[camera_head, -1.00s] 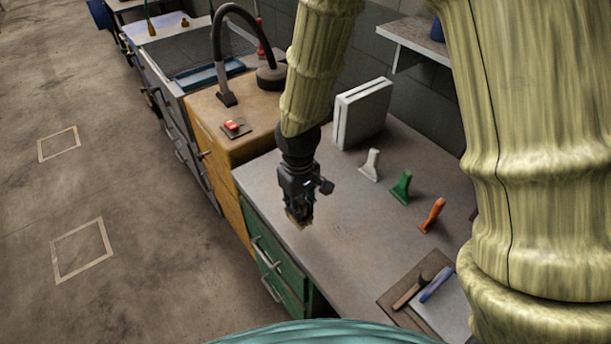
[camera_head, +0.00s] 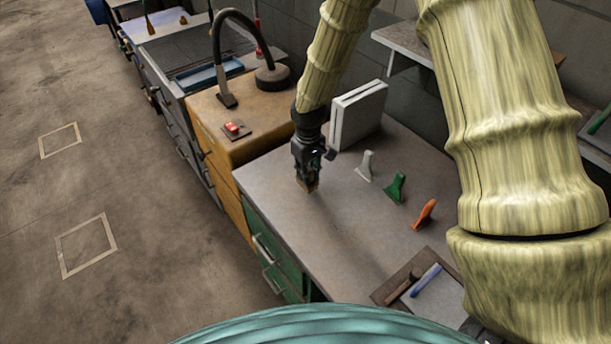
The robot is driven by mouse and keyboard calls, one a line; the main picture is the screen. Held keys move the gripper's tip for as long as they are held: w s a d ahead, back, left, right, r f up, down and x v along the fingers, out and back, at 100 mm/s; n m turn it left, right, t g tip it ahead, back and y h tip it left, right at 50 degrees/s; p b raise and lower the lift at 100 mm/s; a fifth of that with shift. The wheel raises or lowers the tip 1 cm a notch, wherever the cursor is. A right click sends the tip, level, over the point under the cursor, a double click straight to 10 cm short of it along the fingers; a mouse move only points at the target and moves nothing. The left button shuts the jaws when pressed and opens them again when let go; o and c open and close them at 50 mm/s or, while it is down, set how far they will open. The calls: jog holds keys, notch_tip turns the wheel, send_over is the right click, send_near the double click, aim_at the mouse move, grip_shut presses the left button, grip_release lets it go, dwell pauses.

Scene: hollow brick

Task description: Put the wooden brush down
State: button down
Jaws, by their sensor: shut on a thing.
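My gripper (camera_head: 308,178) points down over the left part of the grey worktop (camera_head: 330,240). It is shut on the wooden brush (camera_head: 312,187), of which only a small tan piece shows below the fingers. The rest of the brush is hidden by the gripper. I cannot tell whether the brush touches the worktop or hangs just above it.
A white boxy case (camera_head: 357,115) stands behind my gripper. White (camera_head: 366,165), green (camera_head: 396,188) and orange (camera_head: 424,213) handled tools stand in a row to the right. A board with a blue-handled item (camera_head: 426,280) lies in front. The worktop's middle is clear.

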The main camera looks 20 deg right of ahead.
jog(key=shift+f+p, duration=0.55)
jog(key=shift+f, duration=0.7)
jog(key=shift+f, duration=0.2)
jog(key=c, duration=1.3)
grip_release()
jog(key=shift+r+b, duration=2.3)
jog(key=shift+r, duration=3.9)
